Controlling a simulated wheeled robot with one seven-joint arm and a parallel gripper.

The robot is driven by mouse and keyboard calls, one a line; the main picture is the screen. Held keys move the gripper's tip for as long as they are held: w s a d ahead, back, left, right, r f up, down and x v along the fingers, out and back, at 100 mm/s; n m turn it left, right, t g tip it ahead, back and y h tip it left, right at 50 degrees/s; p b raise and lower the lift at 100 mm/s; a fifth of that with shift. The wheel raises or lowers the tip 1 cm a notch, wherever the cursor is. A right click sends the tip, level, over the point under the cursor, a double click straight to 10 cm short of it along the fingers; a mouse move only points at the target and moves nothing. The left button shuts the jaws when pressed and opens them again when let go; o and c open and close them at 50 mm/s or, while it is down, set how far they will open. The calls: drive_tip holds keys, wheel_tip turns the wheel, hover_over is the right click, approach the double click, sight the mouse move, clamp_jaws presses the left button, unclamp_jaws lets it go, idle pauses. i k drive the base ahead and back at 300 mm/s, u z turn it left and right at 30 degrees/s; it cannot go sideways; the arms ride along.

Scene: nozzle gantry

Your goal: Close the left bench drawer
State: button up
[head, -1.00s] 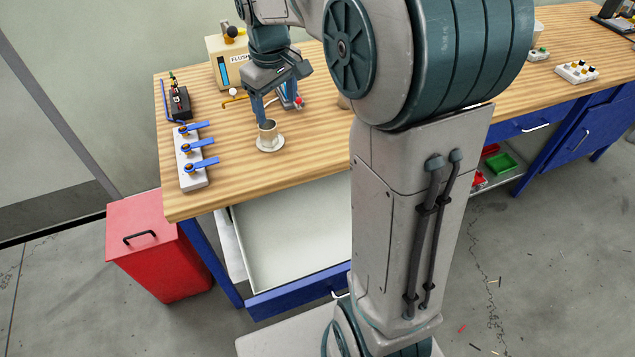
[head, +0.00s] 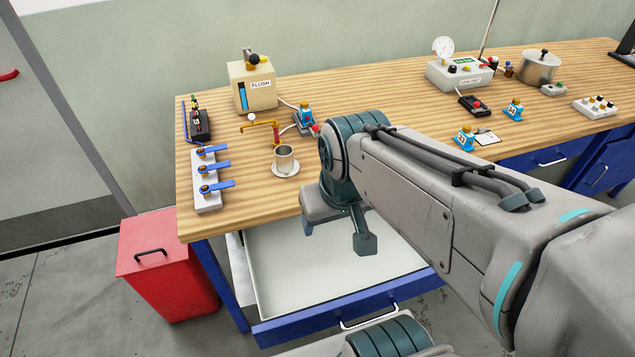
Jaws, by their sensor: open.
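The left bench drawer (head: 287,273) is pulled out from under the wooden bench top. Its pale inside looks empty where it shows, and its blue front panel (head: 292,325) carries a silver handle (head: 368,318). My gripper (head: 336,237) is open, with its fingers apart and pointing down. In the picture it overlaps the drawer's opening, behind the front panel and near the bench's front edge. It holds nothing that I can see. My forearm hides the right part of the drawer, and I cannot tell how high the fingers are above it.
A metal cup (head: 284,157) on a saucer stands on the bench (head: 370,95), near a brass tap. A strip with blue levers (head: 208,180) lies at the left edge. A red bin (head: 165,265) stands left of the drawer. A second drawer (head: 545,160) farther right is shut.

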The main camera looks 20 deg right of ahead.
sight(304, 284)
drive_tip(key=k, duration=1)
drive_tip(key=u, duration=0.95)
drive_tip(key=i, duration=0.8)
drive_tip(key=z, duration=1.6)
